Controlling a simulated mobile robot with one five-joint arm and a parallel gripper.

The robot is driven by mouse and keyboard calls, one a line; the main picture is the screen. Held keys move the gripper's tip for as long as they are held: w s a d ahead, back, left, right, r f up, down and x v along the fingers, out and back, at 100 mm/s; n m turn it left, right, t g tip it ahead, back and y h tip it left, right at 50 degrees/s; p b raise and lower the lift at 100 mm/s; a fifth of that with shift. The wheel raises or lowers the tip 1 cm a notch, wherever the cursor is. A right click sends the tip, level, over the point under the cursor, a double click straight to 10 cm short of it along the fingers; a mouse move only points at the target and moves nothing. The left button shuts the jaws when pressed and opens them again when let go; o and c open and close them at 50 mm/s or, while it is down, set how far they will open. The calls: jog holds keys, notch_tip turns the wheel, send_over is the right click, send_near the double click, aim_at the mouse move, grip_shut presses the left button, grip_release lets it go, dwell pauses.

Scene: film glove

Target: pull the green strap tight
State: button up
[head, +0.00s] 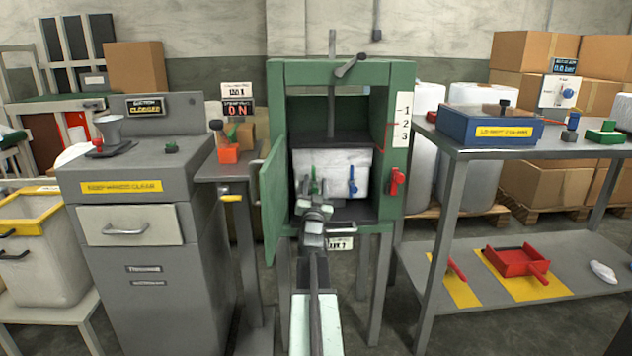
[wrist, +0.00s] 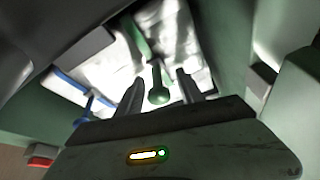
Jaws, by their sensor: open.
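A white bale (head: 332,165) sits inside the green press (head: 390,140), whose door stands open to the left. The green strap (head: 314,184) is on the left of the bale's front and the blue strap (head: 352,181) on the right. My gripper (head: 314,212) is at the press opening, in front of the green strap. The knob appears between the two open fingers of my gripper (wrist: 158,92). I cannot tell whether either finger touches it. The blue strap (wrist: 72,82) is to the left there.
The open green door (head: 272,208) stands close left of my arm. A red lever (head: 396,181) is on the press's right post. A grey cabinet (head: 150,250) stands left. A grey table (head: 540,150) with a blue box (head: 488,126) stands right.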

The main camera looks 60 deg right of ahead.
grip_shut()
jog(key=shift+a, duration=0.1)
dwell(1.3)
